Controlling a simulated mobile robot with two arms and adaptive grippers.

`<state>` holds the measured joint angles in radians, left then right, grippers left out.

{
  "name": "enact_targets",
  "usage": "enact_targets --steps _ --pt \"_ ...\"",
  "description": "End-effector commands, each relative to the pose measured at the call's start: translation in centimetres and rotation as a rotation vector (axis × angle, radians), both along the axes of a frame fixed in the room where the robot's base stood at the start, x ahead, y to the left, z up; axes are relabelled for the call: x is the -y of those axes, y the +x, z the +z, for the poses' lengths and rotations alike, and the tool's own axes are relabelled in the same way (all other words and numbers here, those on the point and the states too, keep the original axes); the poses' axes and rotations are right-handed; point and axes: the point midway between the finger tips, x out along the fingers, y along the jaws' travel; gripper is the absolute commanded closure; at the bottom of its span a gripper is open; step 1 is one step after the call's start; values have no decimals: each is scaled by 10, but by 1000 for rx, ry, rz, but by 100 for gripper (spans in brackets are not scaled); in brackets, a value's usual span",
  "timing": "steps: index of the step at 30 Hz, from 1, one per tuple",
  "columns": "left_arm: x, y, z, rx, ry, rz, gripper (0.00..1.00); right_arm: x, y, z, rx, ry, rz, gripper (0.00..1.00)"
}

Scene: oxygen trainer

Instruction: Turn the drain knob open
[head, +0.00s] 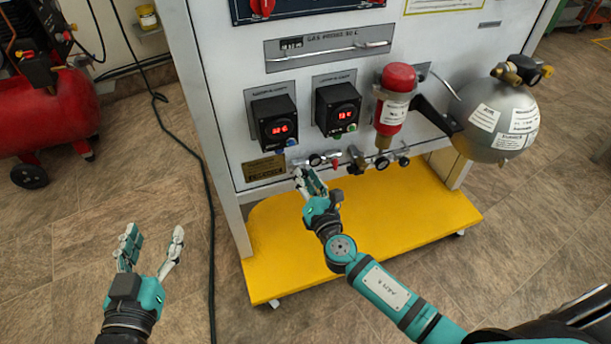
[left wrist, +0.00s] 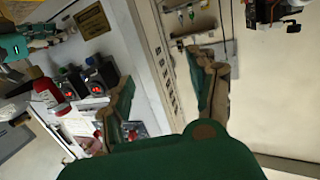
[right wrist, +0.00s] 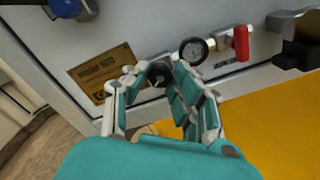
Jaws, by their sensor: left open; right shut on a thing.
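The trainer panel (head: 230,120) is white and upright. Low on it, a black round knob (right wrist: 158,72) sits on the pipe row, beside a pressure gauge (right wrist: 193,50) with a red handle (right wrist: 241,43) to its right. My right gripper (head: 308,180) reaches the left end of this row. In the right wrist view its fingers (right wrist: 150,88) are closed around the black knob, which they partly cover. In the head view the knob is hidden behind the fingers. My left gripper (head: 150,250) is open and empty, away from the panel, over the floor.
A yellow base platform (head: 370,225) sticks out below the panel. A red cylinder (head: 395,100) and a grey tank (head: 495,120) hang at its right. A red compressor (head: 45,110) stands at the left, and a black cable (head: 205,190) crosses the floor.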

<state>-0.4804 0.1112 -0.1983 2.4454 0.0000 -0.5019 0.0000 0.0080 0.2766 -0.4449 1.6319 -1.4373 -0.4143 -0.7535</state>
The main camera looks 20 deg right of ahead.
Motion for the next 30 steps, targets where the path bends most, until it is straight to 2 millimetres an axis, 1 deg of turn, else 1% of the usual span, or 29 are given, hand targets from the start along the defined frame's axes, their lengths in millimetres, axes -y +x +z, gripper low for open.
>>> enact_targets --steps 5,11,17,21,25,30 --pt "-8 -10 -28 -172 43 12 40 -1 -1 -1 0 -171 4 100" --pt "-18 -32 -62 -387 93 26 40 -1 -1 -1 7 -360 4 100" --pt "-32 -64 -93 -619 146 42 40 0 -1 -1 13 -549 4 100" --pt "-41 -92 -110 -779 181 53 40 0 -1 -1 16 -669 4 100" --pt "-50 -118 -121 -911 208 63 40 0 -1 -1 21 -765 4 100" --pt "-59 -147 -129 -1052 235 72 40 0 -1 -2 24 -863 4 100"
